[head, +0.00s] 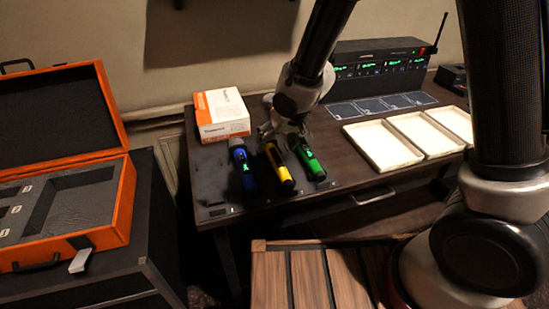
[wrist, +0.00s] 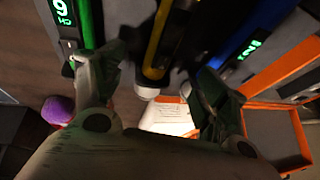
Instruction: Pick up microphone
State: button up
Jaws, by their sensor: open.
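Three handheld microphones lie side by side on a dark mat on the desk: blue (head: 242,167), yellow (head: 278,165) and green (head: 310,161). In the wrist view the green one (wrist: 87,22) is at left, the yellow one (wrist: 157,45) in the middle and the blue one (wrist: 240,52) at right. My gripper (head: 281,128) is over the far ends of the yellow and green microphones. In the wrist view my open fingers (wrist: 158,72) lie on either side of the yellow microphone's line, with nothing held. I cannot tell the height gap. The arm partly hides the microphones' far ends.
A white and orange box (head: 221,115) stands behind the blue microphone. White trays (head: 383,146) lie to the right, with a receiver rack (head: 380,58) behind them. An open orange case (head: 117,205) is at left. A small purple object (wrist: 58,110) shows in the wrist view.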

aim_at(274, 147)
jog(key=x, duration=0.4)
jog(key=shift+w+d+f, duration=0.1)
jog(key=shift+w+f, duration=0.15)
jog(key=shift+f, duration=0.15)
jog(key=shift+c, duration=0.5)
jog(key=c, duration=1.2)
